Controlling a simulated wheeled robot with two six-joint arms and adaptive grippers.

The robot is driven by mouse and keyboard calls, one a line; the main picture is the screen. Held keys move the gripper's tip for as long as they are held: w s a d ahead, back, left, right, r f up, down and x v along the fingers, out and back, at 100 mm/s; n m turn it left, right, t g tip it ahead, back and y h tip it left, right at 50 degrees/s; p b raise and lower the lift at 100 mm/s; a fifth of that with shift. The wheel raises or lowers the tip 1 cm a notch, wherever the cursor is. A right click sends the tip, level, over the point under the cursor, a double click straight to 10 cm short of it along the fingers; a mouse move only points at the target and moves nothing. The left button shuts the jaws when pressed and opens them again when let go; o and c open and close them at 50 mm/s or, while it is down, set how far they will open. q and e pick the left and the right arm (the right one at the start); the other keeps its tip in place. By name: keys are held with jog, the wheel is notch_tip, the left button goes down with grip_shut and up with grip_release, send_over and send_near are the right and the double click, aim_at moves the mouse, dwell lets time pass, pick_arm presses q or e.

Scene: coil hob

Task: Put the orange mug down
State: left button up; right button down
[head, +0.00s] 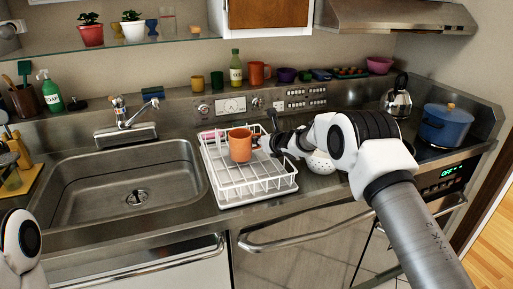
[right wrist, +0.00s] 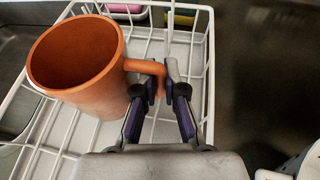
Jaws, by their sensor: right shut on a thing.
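The orange mug (head: 239,146) is upright at the white dish rack (head: 258,188), over its back part. My right gripper (head: 264,142) comes from the right and is shut on the mug's handle. In the right wrist view the mug (right wrist: 82,65) stands left of the fingers, and the gripper (right wrist: 162,88) pinches the handle. The rack's wires (right wrist: 208,62) show below and around it. I cannot tell whether the mug's base touches the rack.
The sink (head: 125,190) lies left of the rack. A white colander (head: 320,162) stands close on the right, beneath my arm. A blue pot (head: 445,127) and a kettle (head: 397,98) are farther right.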

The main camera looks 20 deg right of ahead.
jog(key=shift+f, duration=0.7)
jog(key=shift+f, duration=0.15)
jog(key=c, duration=1.3)
grip_release()
jog(key=shift+o, duration=0.2)
jog(key=shift+s, duration=0.1)
